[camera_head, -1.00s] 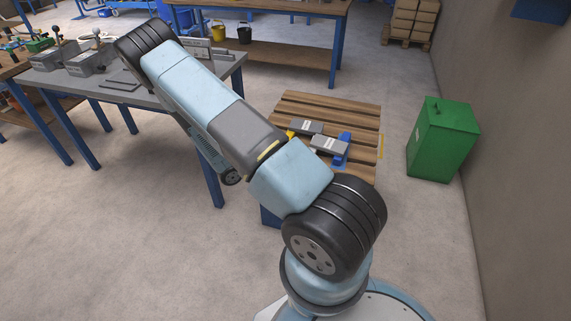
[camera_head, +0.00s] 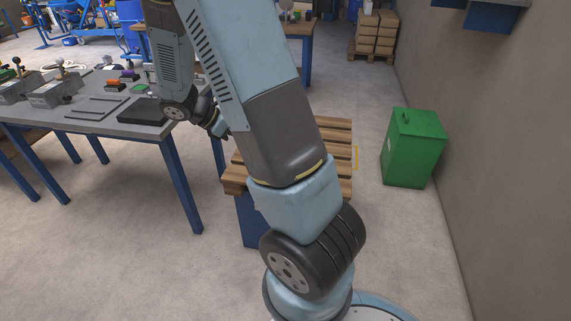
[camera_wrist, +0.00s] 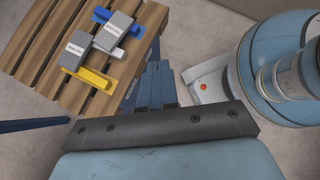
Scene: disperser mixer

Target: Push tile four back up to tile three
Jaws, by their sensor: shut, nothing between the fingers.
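In the head view my gripper (camera_head: 221,130) hangs between the grey table and the slatted wooden bench, partly hidden by my arm. Two grey blocks (camera_wrist: 80,51) (camera_wrist: 114,32) with white labels lie side by side on the wooden bench (camera_wrist: 45,45). The label writing is too small to read, so I cannot tell whether they are tiles three and four. My gripper is apart from both. In the head view my arm hides them.
A yellow piece (camera_wrist: 88,78) and a blue piece (camera_wrist: 103,14) lie beside the blocks. The grey table (camera_head: 85,118) holds grey devices, dark flat plates and small coloured pieces. A green bin (camera_head: 412,148) stands right of the bench, near the wall. The floor between is clear.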

